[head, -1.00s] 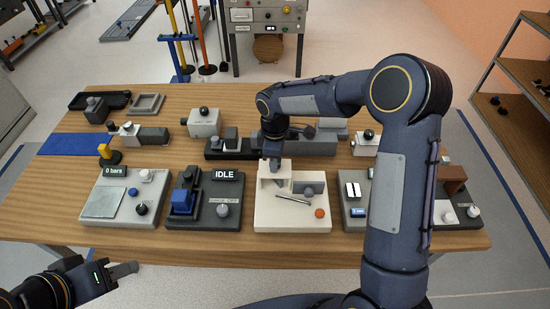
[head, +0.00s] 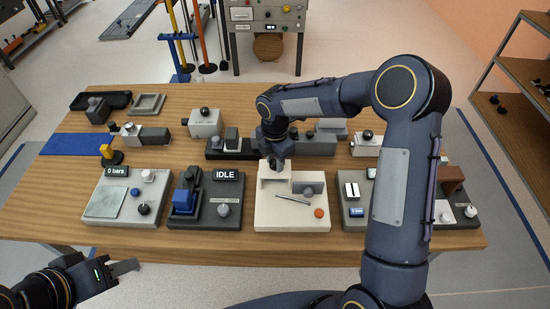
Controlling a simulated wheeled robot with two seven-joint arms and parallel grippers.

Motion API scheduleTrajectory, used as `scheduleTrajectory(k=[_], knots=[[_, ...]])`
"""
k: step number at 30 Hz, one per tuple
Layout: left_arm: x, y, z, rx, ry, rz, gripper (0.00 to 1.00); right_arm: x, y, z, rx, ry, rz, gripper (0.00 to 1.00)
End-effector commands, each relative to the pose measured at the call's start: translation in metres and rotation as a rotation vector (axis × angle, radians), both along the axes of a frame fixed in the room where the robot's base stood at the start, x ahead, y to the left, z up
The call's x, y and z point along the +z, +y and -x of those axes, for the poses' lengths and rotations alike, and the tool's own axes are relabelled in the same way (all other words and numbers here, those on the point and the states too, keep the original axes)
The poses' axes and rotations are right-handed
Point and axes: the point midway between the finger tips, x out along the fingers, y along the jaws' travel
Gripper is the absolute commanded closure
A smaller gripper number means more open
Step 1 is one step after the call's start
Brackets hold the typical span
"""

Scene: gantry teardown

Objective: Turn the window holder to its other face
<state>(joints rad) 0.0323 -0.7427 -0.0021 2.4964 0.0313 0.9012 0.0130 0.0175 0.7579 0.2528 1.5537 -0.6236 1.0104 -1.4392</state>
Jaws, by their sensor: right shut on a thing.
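The cream station (head: 291,224) stands at the front middle of the table in the head view. A pale upright block at its back left, which I take for the window holder (head: 269,184), is directly below my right gripper (head: 277,165). My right gripper points down and is shut at the top of this block. Its fingertips and the grip itself are too small to make out, and the holder's faces are partly hidden. My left gripper (head: 125,267) is off the table's front edge at lower left, away from everything. Its fingers are seen too edge-on to tell their opening.
A grey station with an IDLE display (head: 228,175) stands left of the cream one, and a "0 bars" station (head: 117,171) further left. A grey station (head: 357,212) stands close on the right, partly behind my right arm. Dark fixtures (head: 232,147) stand close behind.

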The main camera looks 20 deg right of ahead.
Motion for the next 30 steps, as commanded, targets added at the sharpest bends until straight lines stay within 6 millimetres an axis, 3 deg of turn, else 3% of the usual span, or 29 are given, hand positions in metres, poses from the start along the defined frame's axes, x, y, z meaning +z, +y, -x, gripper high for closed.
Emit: scheduleTrajectory(k=[23, 24, 28, 30], knots=[[0.0026, 0.0000, 0.0000, 0.000, 0.000, 0.000, 0.64, 0.0017, -0.0001, -0.0016, 0.097, -0.005, 0.000, 0.92], [0.0026, 0.0000, 0.0000, 0.000, 0.000, 0.000, 0.64, 0.0017, -0.0001, -0.0016, 0.097, -0.005, 0.000, 0.64], [0.0025, 0.0000, 0.0001, 0.000, 0.000, 0.000, 0.64, 0.0012, 0.0000, -0.0011, 0.097, -0.004, -0.001, 0.48], [0.0024, 0.0000, 0.0000, 0.000, 0.000, 0.000, 0.64, 0.0009, 0.0001, -0.0009, 0.097, -0.003, 0.000, 0.48]])
